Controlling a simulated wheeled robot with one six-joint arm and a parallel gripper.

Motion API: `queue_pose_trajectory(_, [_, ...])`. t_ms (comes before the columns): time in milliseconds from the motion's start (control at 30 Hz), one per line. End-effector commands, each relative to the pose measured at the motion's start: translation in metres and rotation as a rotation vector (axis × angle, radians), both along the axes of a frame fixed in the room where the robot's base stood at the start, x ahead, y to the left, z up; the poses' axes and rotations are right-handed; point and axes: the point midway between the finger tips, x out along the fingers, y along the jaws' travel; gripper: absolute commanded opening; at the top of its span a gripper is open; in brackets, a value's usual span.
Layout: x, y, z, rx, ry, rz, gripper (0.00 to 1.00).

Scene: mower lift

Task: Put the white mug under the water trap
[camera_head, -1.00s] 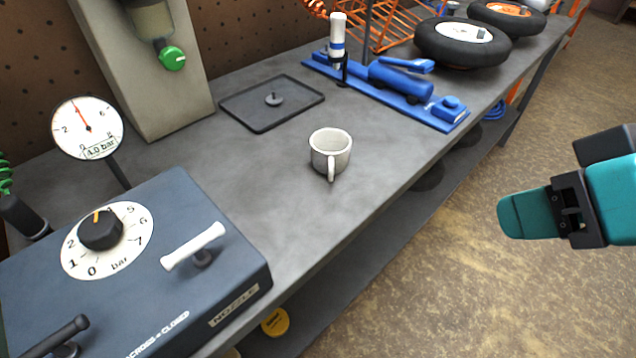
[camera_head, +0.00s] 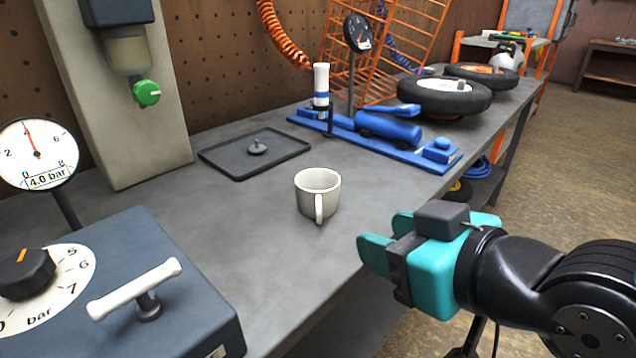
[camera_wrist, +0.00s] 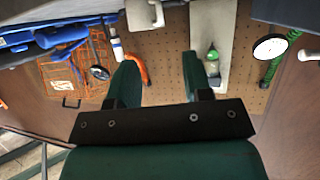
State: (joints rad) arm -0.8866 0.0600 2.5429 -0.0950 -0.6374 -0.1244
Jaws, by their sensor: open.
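The white mug (camera_head: 317,193) stands upright on the grey bench, its handle toward the camera. It also shows at the top edge of the wrist view (camera_wrist: 141,16), partly cut off. The water trap (camera_head: 128,55) is a cloudy bowl with a green knob (camera_head: 147,93), mounted on a grey post at the left; the green knob also shows in the wrist view (camera_wrist: 212,54). My gripper (camera_head: 383,238) is open and empty, right of and nearer than the mug, by the bench's front edge. Its two fingers (camera_wrist: 160,72) are spread apart in the wrist view.
A dark shallow tray (camera_head: 215,157) lies behind the mug. A blue pump (camera_head: 390,130) and wheels (camera_head: 440,97) stand farther right. A blue-grey regulator box (camera_head: 150,250) with a white lever and a pressure gauge (camera_head: 36,150) stand at the left. Bare bench surrounds the mug.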

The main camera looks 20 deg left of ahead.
Motion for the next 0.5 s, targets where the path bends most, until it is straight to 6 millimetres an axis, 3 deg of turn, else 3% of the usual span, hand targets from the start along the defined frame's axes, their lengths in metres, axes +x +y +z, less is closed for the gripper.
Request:
queue_pose_trajectory(367, [0.017,0.024,-0.009,-0.006,0.005,-0.001,0.46])
queue_pose_trajectory(500, [0.032,0.046,-0.026,-0.002,0.001,0.0,0.46])
